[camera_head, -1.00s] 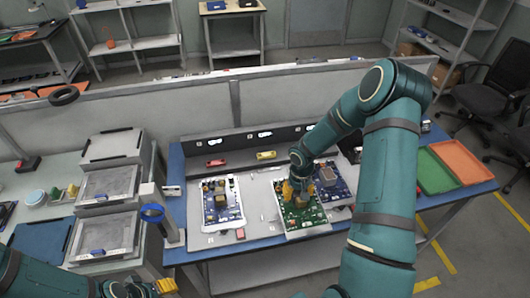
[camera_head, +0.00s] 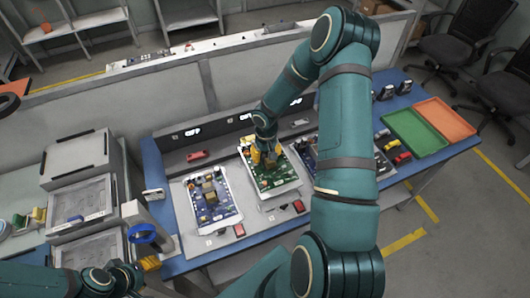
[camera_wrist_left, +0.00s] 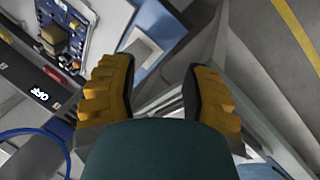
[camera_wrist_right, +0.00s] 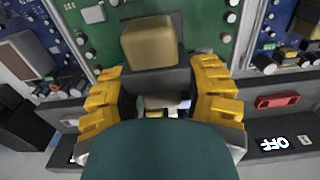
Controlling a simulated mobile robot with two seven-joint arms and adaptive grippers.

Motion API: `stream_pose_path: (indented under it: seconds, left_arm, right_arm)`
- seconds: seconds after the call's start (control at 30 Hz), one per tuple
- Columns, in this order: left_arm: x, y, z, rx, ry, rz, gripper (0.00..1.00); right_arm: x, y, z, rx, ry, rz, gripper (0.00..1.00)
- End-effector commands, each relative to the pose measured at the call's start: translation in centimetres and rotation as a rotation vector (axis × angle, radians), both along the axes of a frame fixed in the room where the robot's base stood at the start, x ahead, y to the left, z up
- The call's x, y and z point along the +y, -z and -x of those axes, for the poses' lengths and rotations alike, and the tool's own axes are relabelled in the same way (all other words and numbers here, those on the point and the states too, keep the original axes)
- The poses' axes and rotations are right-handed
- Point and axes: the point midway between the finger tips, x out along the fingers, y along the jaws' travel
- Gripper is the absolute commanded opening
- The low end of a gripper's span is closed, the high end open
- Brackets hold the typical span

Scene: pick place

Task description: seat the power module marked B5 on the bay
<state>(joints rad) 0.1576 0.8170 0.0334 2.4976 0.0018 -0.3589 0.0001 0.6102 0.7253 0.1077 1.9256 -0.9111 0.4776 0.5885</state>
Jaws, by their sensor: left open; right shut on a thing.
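The green circuit board (camera_head: 282,182) lies on the grey bench top in the head view, between two blue boards. In the right wrist view my right gripper (camera_wrist_right: 160,100) is shut on a dark grey block (camera_wrist_right: 168,80), close against the green board (camera_wrist_right: 195,22). A tan block (camera_wrist_right: 150,42) shows just beyond it; I cannot tell whether the two are joined. No B5 mark is legible, and the fingers hide the seat of the block. My left gripper (camera_wrist_left: 160,95) is open and empty, low at the left.
A blue board in a white frame (camera_head: 213,200) lies to the left. A blue ring on a stand (camera_head: 143,233) is near my left gripper, beside grey drawers (camera_head: 80,205). Green (camera_head: 412,135) and orange (camera_head: 445,118) trays are at the right. A low panel wall runs behind the bench.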

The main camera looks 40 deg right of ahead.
Motion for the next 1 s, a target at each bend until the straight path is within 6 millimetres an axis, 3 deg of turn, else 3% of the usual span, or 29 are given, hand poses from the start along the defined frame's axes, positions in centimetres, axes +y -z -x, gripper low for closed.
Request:
stream_pose_path:
  seconds: [0.7, 1.0]
  left_arm:
    - [-0.1, 4.3, -0.1, 0.000, -0.003, -0.007, 0.47]
    - [-0.2, 5.3, -0.1, 0.001, -0.004, -0.009, 0.47]
  right_arm:
    - [0.0, 5.5, -0.1, -0.003, 0.001, 0.001, 0.07]
    - [0.0, 6.4, -0.1, -0.003, 0.000, 0.001, 0.07]
